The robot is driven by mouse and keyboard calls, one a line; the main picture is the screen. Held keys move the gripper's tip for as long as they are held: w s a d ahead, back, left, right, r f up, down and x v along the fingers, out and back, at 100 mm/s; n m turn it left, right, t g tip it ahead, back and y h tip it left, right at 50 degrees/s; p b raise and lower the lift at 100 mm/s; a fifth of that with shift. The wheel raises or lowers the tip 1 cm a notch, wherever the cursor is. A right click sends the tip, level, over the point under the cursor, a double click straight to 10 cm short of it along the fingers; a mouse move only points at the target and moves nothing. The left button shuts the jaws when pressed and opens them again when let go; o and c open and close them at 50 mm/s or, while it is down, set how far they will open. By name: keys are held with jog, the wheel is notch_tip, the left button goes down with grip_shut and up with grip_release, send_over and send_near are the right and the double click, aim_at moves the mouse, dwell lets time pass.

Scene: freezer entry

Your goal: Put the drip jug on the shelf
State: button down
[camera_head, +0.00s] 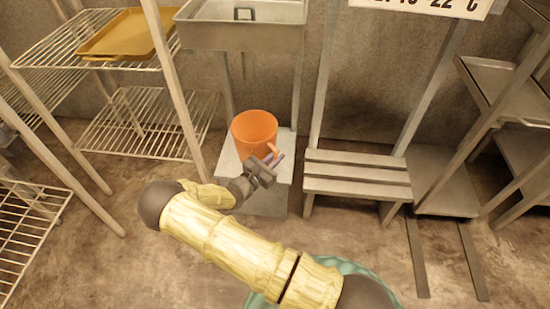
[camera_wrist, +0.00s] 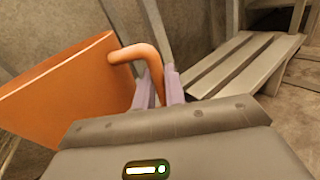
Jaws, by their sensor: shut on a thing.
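The drip jug (camera_head: 255,130) is orange and open-topped. It is upright at the low metal stand (camera_head: 268,203) below the sink; I cannot tell whether it rests on the stand or is just above it. My gripper (camera_head: 275,160) is at the jug's right front side, shut on its handle. In the wrist view the jug (camera_wrist: 62,95) fills the left, and its curved handle (camera_wrist: 140,52) runs down between the fingers of my gripper (camera_wrist: 158,88). A wire shelf rack (camera_head: 150,120) stands to the left, with clear space on its lower shelf.
A yellow tray (camera_head: 120,38) lies on the rack's upper shelf. A metal sink (camera_head: 240,30) hangs above the jug. A slatted bench (camera_head: 357,175) stands to the right, beside a metal shelving unit (camera_head: 500,85). Rack posts stand between the jug and the wire shelves.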

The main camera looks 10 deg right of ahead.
jog(key=c, duration=1.5)
grip_release()
jog(key=shift+f, duration=0.1)
jog(key=shift+o, duration=0.2)
jog(key=shift+s+a+r, duration=0.1)
jog(key=shift+a+r, duration=0.05)
jog(key=shift+r, duration=0.1)
jog(key=p+v, duration=0.3)
jog(key=v, duration=0.8)
jog(key=shift+s+a+p, duration=0.2)
jog(key=shift+s+p, duration=0.1)
jog(key=shift+d, duration=0.1)
